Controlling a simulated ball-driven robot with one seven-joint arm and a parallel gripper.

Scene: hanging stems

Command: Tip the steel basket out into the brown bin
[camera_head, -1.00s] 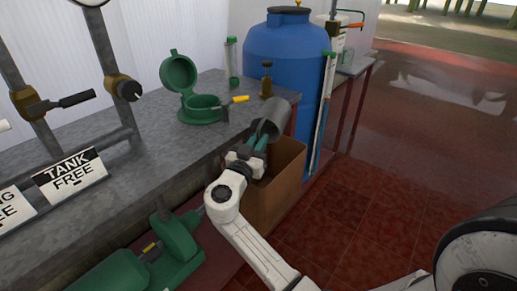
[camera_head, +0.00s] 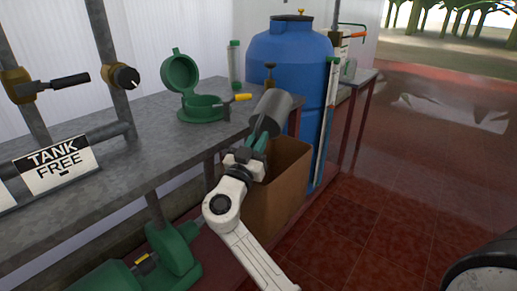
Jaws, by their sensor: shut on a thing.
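The steel basket (camera_head: 271,112) is a grey metal cylinder, held tilted above the brown bin. My gripper (camera_head: 257,146) is shut on it, with green fingers at its lower side. The brown bin (camera_head: 285,190) is an open-topped box standing on the low red ledge beside the bench. The basket is over the bin's far-left part, close to the bench edge. The inside of the basket and the bottom of the bin are hidden, so I cannot tell what either holds.
A grey bench (camera_head: 130,150) runs along the left, with an open green round case (camera_head: 200,108) and a yellow-handled tool (camera_head: 236,98) near its edge. A blue barrel (camera_head: 290,70) stands behind the bin. A green pump (camera_head: 172,240) sits below the bench. The red tiled floor (camera_head: 390,200) is clear.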

